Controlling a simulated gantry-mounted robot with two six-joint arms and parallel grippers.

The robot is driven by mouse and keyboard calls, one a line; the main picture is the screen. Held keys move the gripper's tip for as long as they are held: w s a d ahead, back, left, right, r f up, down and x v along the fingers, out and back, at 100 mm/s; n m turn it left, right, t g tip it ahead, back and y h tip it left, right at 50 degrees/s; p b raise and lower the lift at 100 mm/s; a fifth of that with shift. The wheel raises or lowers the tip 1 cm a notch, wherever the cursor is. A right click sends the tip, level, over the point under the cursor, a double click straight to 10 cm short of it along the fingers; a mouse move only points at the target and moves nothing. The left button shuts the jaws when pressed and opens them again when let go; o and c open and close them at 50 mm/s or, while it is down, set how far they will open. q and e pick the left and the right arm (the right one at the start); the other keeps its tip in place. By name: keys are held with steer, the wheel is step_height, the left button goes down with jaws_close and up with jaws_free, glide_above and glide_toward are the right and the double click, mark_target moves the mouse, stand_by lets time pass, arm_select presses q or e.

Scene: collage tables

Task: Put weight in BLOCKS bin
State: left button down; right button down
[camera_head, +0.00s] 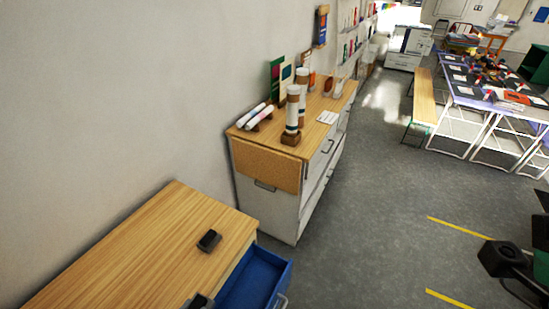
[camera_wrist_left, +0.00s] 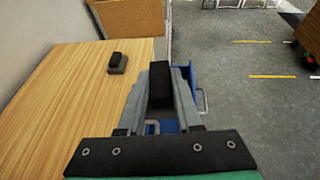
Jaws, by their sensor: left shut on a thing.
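My left gripper (camera_wrist_left: 160,108) is shut on a black block (camera_wrist_left: 160,85), which stands upright between its fingers. In the wrist view it is over the open blue drawer (camera_wrist_left: 187,73), near the edge of the wooden cabinet top. In the head view only a dark bit of it shows at the bottom edge. A second dark block with a grey base (camera_head: 209,241) lies on the wooden top; it also shows in the wrist view (camera_wrist_left: 117,63). I cannot tell which block is the weight. No BLOCKS label is readable. Black parts of my right arm show at the right edge, fingers unclear.
The wooden cabinet top (camera_head: 130,250) is otherwise mostly bare. The blue drawer (camera_head: 256,280) sticks out on its right side. A second cabinet (camera_head: 272,190) with tubes and boards stands farther back. Grey floor (camera_head: 380,220) with yellow lines is clear to the right.

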step_height(320, 180, up, 27)
steer(key=p, duration=2.7)
steer(key=shift+f, duration=0.1)
